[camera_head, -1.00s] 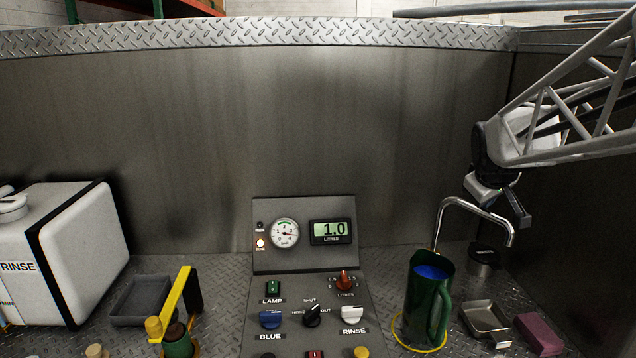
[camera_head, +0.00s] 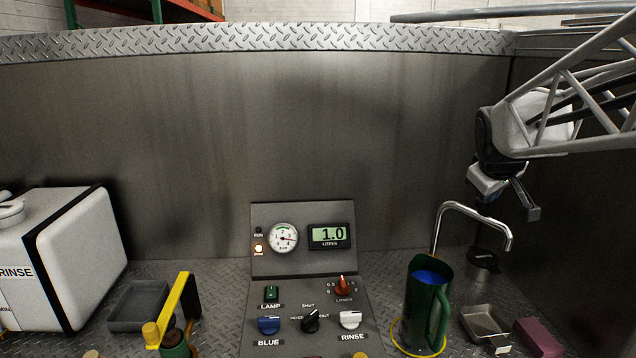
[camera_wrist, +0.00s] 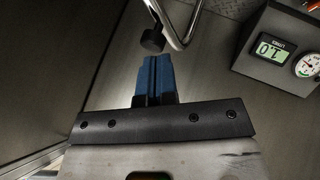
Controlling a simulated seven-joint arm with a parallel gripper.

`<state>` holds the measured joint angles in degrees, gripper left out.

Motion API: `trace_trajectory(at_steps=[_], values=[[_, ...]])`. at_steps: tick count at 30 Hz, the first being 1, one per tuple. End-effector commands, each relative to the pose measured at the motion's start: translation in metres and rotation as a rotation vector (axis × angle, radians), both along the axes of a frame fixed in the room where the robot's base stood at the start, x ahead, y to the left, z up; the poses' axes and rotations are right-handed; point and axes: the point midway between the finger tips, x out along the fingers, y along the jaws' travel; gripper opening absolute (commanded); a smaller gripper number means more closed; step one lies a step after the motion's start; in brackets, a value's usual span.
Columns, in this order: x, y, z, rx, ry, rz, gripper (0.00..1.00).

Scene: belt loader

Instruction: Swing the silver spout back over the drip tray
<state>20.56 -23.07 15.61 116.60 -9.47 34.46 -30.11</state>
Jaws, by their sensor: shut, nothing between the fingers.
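The silver spout (camera_head: 470,209) is a bent tube rising behind the green jug, with its outlet end turned down to the right. In the wrist view the spout (camera_wrist: 190,28) passes just beyond my fingertips. The drip tray (camera_head: 466,320) is a shallow metal tray on the deck, right of the jug and nearer than the spout. My gripper (camera_head: 483,208) is shut and empty, close above the spout; the head view does not show whether they touch. The blue fingers (camera_wrist: 154,62) lie together in the wrist view, with a small gap to a black knob (camera_wrist: 152,40).
The green jug (camera_head: 413,310) with blue liquid stands within a yellow ring, left of the tray. A maroon block (camera_head: 540,338) lies right of the tray. A black-topped canister (camera_head: 484,258) stands behind. The control panel (camera_head: 290,258) is left; a wall closes the right side.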

Motion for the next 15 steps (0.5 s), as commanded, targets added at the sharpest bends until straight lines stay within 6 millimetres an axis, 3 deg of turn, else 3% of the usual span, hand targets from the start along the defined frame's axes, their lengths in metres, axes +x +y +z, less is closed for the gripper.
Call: trace_trajectory(at_steps=[6,15], values=[[-0.013,0.010,0.020,0.001,-0.001,0.002,0.00],[-0.018,0.013,0.026,0.002,0.001,0.003,0.00]])
